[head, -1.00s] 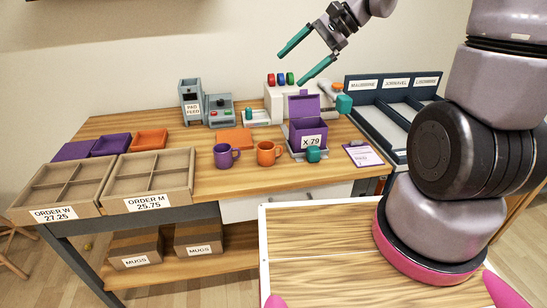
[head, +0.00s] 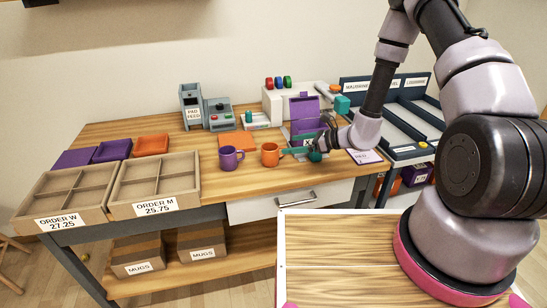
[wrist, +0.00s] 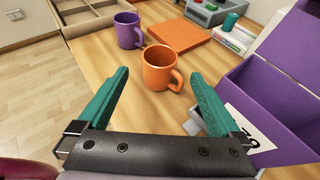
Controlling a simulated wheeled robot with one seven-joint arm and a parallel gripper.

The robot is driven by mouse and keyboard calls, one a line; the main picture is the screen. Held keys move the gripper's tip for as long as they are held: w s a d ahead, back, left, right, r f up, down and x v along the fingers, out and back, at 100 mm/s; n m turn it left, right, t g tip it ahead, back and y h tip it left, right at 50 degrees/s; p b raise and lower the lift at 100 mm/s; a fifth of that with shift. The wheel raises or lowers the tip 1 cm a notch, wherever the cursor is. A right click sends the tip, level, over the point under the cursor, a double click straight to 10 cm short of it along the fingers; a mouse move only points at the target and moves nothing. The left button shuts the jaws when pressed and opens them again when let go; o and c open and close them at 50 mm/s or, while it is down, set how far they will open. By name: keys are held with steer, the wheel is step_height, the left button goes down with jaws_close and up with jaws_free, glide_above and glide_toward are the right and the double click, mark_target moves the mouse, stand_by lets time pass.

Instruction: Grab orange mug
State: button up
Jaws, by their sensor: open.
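The orange mug (head: 270,155) stands upright on the wooden table, just right of the purple mug (head: 230,158). In the wrist view the orange mug (wrist: 160,68) sits ahead of my gripper (wrist: 160,95), around the middle between the two teal fingers, with its handle toward the right finger. My gripper is open and empty. In the head view my gripper (head: 297,153) is low over the table, to the right of the mug, in front of the purple box. The far finger is partly hard to make out there.
The purple box (wrist: 285,75) stands close to the right finger. The purple mug (wrist: 129,30) is left of the orange one, and an orange flat pad (wrist: 178,40) lies behind. Divided order trays (head: 155,180) fill the table's left end.

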mark_target(271, 148)
steer(key=x, duration=1)
steer(key=shift+f, duration=0.35)
steer(key=c, duration=1.4)
